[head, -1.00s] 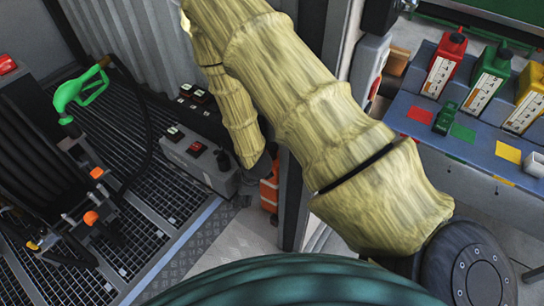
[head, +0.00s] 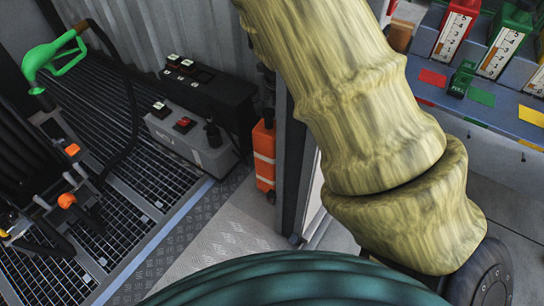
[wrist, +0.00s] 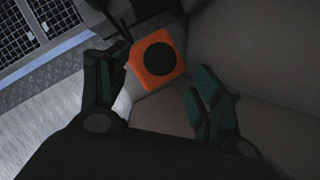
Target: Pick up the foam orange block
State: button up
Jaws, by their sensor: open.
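In the wrist view an orange block (wrist: 171,75) with a dark round patch on its face shows beyond my gripper (wrist: 158,72). The block lies between the two fingers in the picture, nearer the left one. The gripper is open, with no contact visible. In the head view an upright orange object (head: 264,160) with pale bands stands on the floor against a grey post; I cannot tell for sure that it is the same thing. My gripper is out of sight in the head view.
A green fuel nozzle (head: 50,60) and hoses are at the far left over floor grating. Tread plate is bare in front.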

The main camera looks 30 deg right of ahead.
aim_at(269, 114)
jog(key=shift+d+f, duration=0.15)
jog(key=shift+f, duration=0.1)
jog(key=shift+b+x, duration=0.8)
jog(key=shift+x, duration=0.15)
jog(key=f+b, duration=0.3)
jog(key=shift+w+f, duration=0.25)
jog(key=shift+w, duration=0.05)
jog(key=shift+b+x, duration=0.55)
jog(key=shift+x, duration=0.3)
jog(key=shift+w+r, duration=0.1)
grip_shut()
